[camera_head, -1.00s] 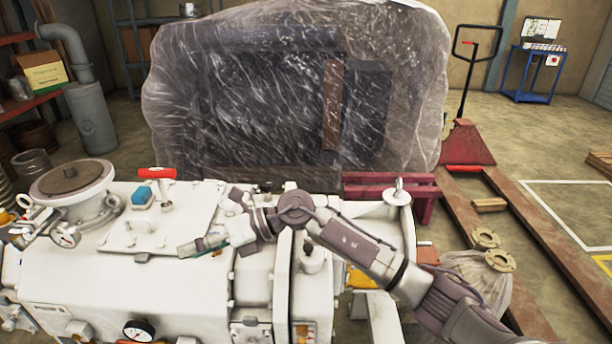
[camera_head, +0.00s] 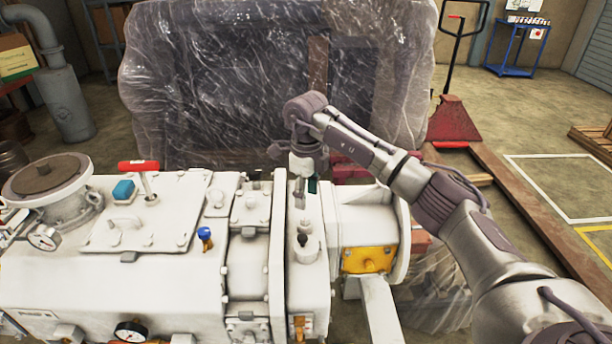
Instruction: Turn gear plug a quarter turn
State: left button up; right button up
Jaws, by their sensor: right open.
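The white vacuum pump (camera_head: 150,260) fills the lower left of the head view. A small upright plug with a dark top (camera_head: 304,240) stands on its narrow end housing; I take it to be the gear plug. My right gripper (camera_head: 302,200) points down just above this plug, slightly apart from it in the picture. It is open, with nothing seen between its fingers. The fingers are small and seen nearly edge-on, so the exact gap to the plug is hard to judge. My left gripper is not in view.
A blue-topped plug (camera_head: 205,236), a red-handled tool (camera_head: 138,168) and a teal block (camera_head: 123,190) are on the pump's top. A plastic-wrapped load (camera_head: 230,80) stands close behind. A red pallet jack (camera_head: 453,122) is at back right. Open floor lies to the right.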

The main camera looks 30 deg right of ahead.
aim_at(306, 218)
notch_tip(306, 218, down, 8)
jog(key=shift+r+p, duration=0.1)
jog(key=shift+p, duration=0.3)
grip_shut()
